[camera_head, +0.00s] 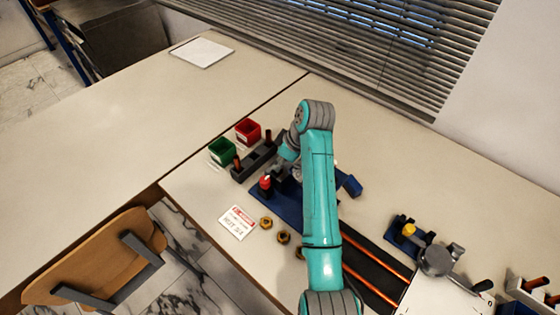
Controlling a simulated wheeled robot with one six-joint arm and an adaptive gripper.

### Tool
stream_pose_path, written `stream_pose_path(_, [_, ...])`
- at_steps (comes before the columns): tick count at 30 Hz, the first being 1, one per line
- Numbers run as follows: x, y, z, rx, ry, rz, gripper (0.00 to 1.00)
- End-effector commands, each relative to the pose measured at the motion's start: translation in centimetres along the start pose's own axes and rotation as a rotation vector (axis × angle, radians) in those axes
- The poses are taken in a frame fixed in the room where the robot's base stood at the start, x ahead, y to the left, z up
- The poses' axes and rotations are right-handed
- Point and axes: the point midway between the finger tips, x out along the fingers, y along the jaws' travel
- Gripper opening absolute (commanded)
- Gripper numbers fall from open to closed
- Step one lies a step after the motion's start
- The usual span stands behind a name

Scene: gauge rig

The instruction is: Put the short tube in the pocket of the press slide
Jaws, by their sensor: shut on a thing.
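My gripper (280,173) is small in the head view, low over the left end of a blue base plate (289,207). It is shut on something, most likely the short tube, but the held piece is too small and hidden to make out. A red-topped dark part (265,183) stands just left of the gripper; I cannot tell whether they touch. The press slide and its pocket cannot be clearly told apart here, as my arm covers much of the blue plate. A blue block (351,185) shows at the right of my arm.
A dark rack (254,162) holds upright copper tubes, behind the gripper. Green (222,151) and red (248,131) bins stand beyond it. A sign (237,222) and brass nuts (266,222) lie in front. Long copper tubes (376,264) and a gauge fixture (436,260) are at right.

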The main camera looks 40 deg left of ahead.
Motion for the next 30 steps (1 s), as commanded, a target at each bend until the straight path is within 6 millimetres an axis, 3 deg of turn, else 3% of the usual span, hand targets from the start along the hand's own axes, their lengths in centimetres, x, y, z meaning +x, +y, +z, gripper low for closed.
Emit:
stream_pose_path(14, [0.02,-0.29,-0.09,0.000,0.000,0.000,0.00])
stream_pose_path(15, [0.02,-0.28,-0.09,0.000,0.000,0.000,0.28])
stream_pose_path(18, [0.03,-0.28,-0.08,0.000,0.000,0.000,0.48])
stream_pose_path(30, [-0.86,-0.20,-0.09,0.000,0.001,0.002,0.48])
